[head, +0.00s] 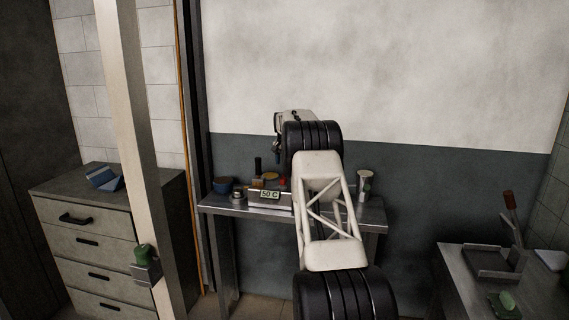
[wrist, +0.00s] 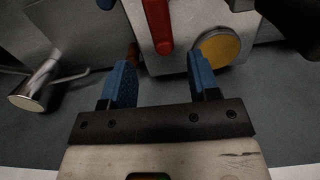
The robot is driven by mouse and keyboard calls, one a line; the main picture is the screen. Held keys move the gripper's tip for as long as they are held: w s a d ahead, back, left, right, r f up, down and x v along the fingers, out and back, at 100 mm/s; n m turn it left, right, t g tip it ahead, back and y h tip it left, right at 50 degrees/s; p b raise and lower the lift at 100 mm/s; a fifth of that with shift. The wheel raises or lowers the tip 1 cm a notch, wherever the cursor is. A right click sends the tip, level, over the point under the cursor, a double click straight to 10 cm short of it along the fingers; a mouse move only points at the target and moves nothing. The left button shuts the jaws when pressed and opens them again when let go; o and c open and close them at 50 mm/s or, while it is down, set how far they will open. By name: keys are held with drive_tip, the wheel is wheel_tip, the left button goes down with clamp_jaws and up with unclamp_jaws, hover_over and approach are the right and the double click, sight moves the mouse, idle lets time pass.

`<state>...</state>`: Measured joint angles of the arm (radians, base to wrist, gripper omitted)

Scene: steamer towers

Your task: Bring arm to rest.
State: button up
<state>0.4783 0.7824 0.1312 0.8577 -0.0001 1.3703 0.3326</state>
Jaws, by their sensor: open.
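My arm reaches out over the metal table (head: 376,217) against the back wall. In the wrist view my gripper (wrist: 160,75) is open, with its two blue fingertips spread apart and nothing between them. A white device with a display reading 50°C (head: 270,198) stands on the table; the arm hides part of its surroundings. In the wrist view a pale box face with a red handle (wrist: 158,25) and a round yellow disc (wrist: 220,48) lies beyond the fingertips.
A pale post (head: 128,120) and drawer cabinet (head: 90,240) are left.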

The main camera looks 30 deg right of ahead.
idle(0.5)
drive_tip(key=s+a+r+n, duration=0.1)
drive_tip(key=s+a+r, duration=0.55)
drive_tip(key=a, duration=0.35)
drive_tip(key=s+a+r+n, duration=0.1)
drive_tip(key=s+a+r, duration=0.4)
drive_tip(key=a+r, duration=0.3)
drive_tip(key=s+a+r+n+t, duration=0.1)
drive_tip(key=s+a+r+n, duration=0.3)
drive_tip(key=s+a, duration=1.4)
drive_tip(key=s+a+f+t, duration=0.1)
drive_tip(key=s+a, duration=0.5)
drive_tip(key=s, duration=0.6)
drive_tip(key=s+a+f, duration=0.1)
drive_tip(key=s+a, duration=0.4)
drive_tip(key=s, duration=0.6)
drive_tip(key=s+a+f+n, duration=0.1)
drive_tip(key=s+a+f, duration=0.1)
drive_tip(key=s, duration=0.5)
drive_tip(key=s+a+f+n, duration=0.1)
drive_tip(key=s+a+f, duration=0.1)
drive_tip(key=s+f, duration=0.3)
drive_tip(key=s+a+f+n, duration=0.1)
drive_tip(key=s+a+f, duration=0.1)
drive_tip(key=s, duration=0.6)
drive_tip(key=shift+s+f+t, duration=0.3)
drive_tip(key=shift+s+f, duration=0.05)
drive_tip(key=shift+f, duration=0.35)
